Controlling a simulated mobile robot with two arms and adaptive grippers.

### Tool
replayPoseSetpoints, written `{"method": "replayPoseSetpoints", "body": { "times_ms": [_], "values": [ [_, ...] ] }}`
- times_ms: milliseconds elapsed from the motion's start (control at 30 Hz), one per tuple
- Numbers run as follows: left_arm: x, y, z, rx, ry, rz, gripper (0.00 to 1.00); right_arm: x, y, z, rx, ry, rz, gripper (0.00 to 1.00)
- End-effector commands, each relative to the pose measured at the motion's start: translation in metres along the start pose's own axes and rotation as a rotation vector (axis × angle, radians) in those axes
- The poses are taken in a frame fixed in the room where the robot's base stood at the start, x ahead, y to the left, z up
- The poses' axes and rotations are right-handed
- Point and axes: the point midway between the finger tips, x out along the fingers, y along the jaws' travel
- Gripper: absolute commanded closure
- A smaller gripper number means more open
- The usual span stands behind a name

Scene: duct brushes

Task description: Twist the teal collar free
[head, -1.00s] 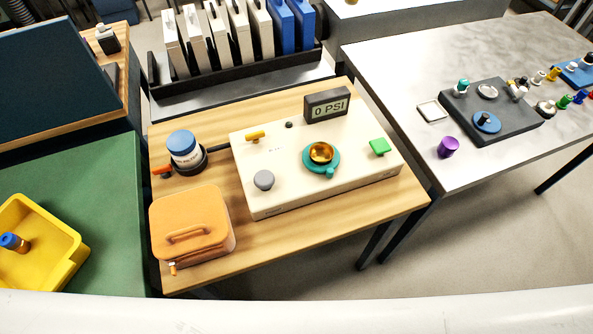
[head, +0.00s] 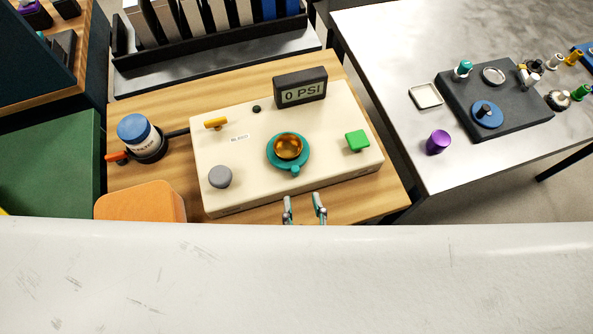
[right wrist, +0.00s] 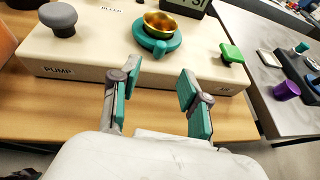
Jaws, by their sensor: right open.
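The teal collar (head: 288,163) is a ring with a small knob at its front, seated on top of the cream control box (head: 335,175) around a gold cup (head: 288,146). It also shows at the top of the right wrist view (right wrist: 152,39). My right gripper (head: 305,205) is open and empty at the front edge of the box, in front of the collar and apart from it. In the right wrist view its two teal-padded fingers (right wrist: 158,95) stand wide apart below the collar. My left gripper is not in view.
The box carries a grey pump knob (head: 220,177), a yellow lever (head: 215,123), a green button (head: 357,141) and a display (head: 300,87) reading 0 PSI. A blue-capped jar (head: 138,135) and an orange case (head: 140,203) are left. A purple cylinder (head: 438,142) stands on the right table.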

Motion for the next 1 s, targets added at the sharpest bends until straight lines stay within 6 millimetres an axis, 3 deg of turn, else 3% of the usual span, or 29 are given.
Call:
{"method": "replayPoseSetpoints", "body": {
  "times_ms": [200, 400, 833, 1000],
  "values": [
    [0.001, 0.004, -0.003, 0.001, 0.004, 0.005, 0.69, 0.048, 0.000, 0.001, -0.001, -0.004, 0.000, 0.55],
    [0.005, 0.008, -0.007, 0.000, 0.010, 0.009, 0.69, 0.076, 0.000, 0.000, -0.002, -0.003, 0.001, 0.55],
    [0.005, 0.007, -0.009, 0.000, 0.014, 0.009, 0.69, 0.086, 0.000, 0.000, -0.002, -0.001, 0.001, 0.55],
    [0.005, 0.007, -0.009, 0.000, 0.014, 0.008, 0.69, 0.086, 0.000, 0.000, -0.003, -0.001, 0.001, 0.81]
  ]
}}
